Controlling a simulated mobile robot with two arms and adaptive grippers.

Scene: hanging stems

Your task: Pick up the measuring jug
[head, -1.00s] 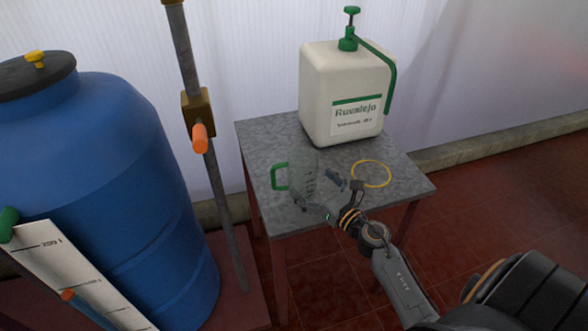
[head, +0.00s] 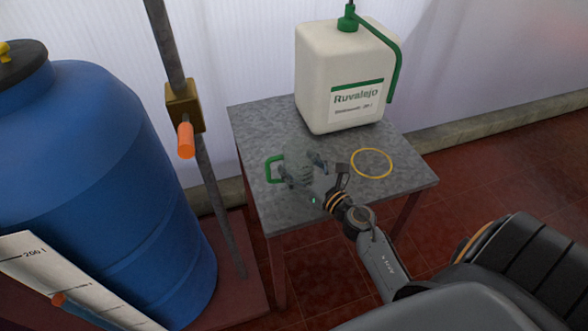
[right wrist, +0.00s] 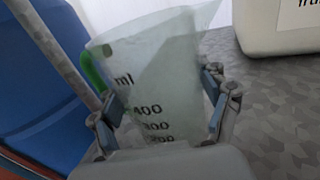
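The measuring jug (head: 300,153) is clear, with a green handle (head: 272,170) on its left side, and stands upright on the grey table (head: 258,131). In the right wrist view the jug (right wrist: 150,75) fills the middle, its dark "ml" scale facing the camera. My right gripper (head: 302,169) is low at the jug, one finger on each side of its body. The right wrist view shows its spread fingers (right wrist: 162,98) straddling the jug; whether both pads touch it I cannot tell. My left gripper is not in view.
A white canister (head: 340,75) with a green pump and hose stands at the table's back. A yellow ring (head: 372,163) lies flat right of the jug. Left are a metal post (head: 212,180) with an orange handle (head: 186,140), and a large blue barrel (head: 100,180).

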